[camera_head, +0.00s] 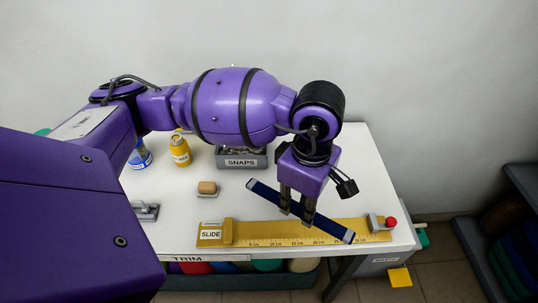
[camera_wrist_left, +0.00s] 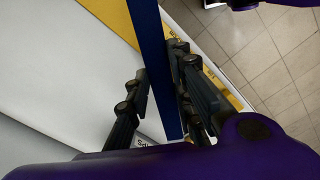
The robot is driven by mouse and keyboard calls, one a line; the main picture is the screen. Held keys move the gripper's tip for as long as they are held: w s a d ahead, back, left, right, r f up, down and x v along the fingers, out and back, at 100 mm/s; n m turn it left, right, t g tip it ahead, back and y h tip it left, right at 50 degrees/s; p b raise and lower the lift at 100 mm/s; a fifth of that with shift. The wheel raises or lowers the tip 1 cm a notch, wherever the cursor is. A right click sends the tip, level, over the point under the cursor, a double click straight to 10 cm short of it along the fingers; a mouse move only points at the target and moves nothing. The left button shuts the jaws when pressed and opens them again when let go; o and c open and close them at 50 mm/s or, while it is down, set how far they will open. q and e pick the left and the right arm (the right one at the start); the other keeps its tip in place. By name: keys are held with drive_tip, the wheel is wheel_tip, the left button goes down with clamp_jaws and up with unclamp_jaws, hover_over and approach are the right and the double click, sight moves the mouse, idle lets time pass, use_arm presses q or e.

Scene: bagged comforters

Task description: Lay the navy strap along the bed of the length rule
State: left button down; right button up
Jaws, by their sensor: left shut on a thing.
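The navy strap (camera_head: 268,194) has pale ends and is gripped near its middle by my left gripper (camera_head: 296,212). It slants from upper left to lower right, and its right end overlaps the length rule in the head view. The strap also shows in the left wrist view (camera_wrist_left: 152,45), between the fingers of my left gripper (camera_wrist_left: 165,95). The yellow length rule (camera_head: 275,232) lies along the table's front edge, with a block marked SLIDE at its left end and a grey block with a red knob at its right. The strap appears held above the table. My right gripper is not in view.
A grey metal piece (camera_head: 146,211) lies at left. The white table (camera_head: 352,180) is bare at right.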

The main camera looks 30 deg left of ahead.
sight(303, 229)
use_arm(q)
drive_tip(key=f+n, duration=0.1)
drive_tip(key=n, duration=0.1)
drive_tip(key=d+f+n+b, duration=0.1)
drive_tip(key=n, duration=0.1)
drive_tip(key=shift+w, duration=0.2)
drive_tip(key=n, duration=0.1)
drive_tip(key=f+n, duration=0.1)
drive_tip(key=n, duration=0.1)
drive_tip(key=shift+w+d+b, duration=0.1)
drive_tip(key=shift+d+b, duration=0.05)
drive_tip(key=shift+b, duration=0.15)
drive_tip(key=shift+f+b, duration=0.95)
drive_tip(key=shift+f, duration=0.85)
drive_tip(key=shift+f, duration=0.15)
drive_tip(key=shift+f+b, duration=0.35)
drive_tip(key=shift+b, duration=0.1)
